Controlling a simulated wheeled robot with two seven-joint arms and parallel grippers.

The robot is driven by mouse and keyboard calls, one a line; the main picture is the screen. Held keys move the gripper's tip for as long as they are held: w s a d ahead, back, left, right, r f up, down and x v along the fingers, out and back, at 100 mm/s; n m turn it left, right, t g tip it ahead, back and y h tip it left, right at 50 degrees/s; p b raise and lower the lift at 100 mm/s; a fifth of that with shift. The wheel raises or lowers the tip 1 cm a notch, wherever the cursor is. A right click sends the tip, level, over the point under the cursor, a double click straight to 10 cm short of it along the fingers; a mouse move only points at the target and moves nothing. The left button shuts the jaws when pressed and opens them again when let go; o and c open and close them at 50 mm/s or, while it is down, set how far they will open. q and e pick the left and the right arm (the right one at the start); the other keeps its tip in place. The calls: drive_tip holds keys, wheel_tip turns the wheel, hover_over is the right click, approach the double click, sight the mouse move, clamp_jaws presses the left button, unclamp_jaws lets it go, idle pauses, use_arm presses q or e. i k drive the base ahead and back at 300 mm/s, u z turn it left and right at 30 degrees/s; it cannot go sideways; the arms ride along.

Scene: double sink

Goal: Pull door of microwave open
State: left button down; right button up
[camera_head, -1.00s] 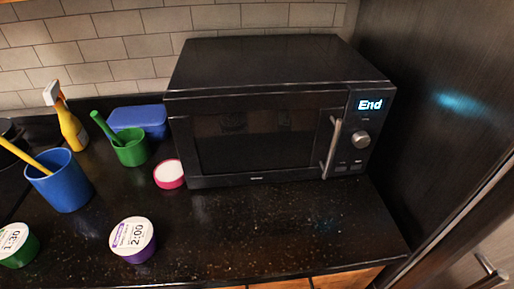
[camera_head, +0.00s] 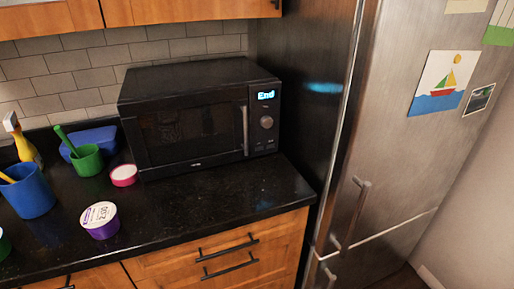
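A black microwave (camera_head: 200,115) stands on the dark countertop against the tiled wall. Its door (camera_head: 190,135) faces me and looks shut. A vertical silver handle (camera_head: 245,130) is on the right side of the door. To the right of the handle is a panel with a lit display (camera_head: 266,95) reading "End" and a round knob (camera_head: 266,122). Neither of my grippers shows in the head view.
A steel fridge (camera_head: 400,120) stands to the right of the counter. Left of the microwave are a pink-rimmed tub (camera_head: 124,175), a green cup (camera_head: 88,160), a blue cup (camera_head: 29,192), a blue box (camera_head: 95,138) and a purple tub (camera_head: 101,221). The counter (camera_head: 190,205) before the microwave is clear.

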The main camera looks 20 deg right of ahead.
sight(178, 133)
drive_tip(key=u, duration=0.75)
drive_tip(key=i, duration=0.9)
drive_tip(key=z, duration=0.85)
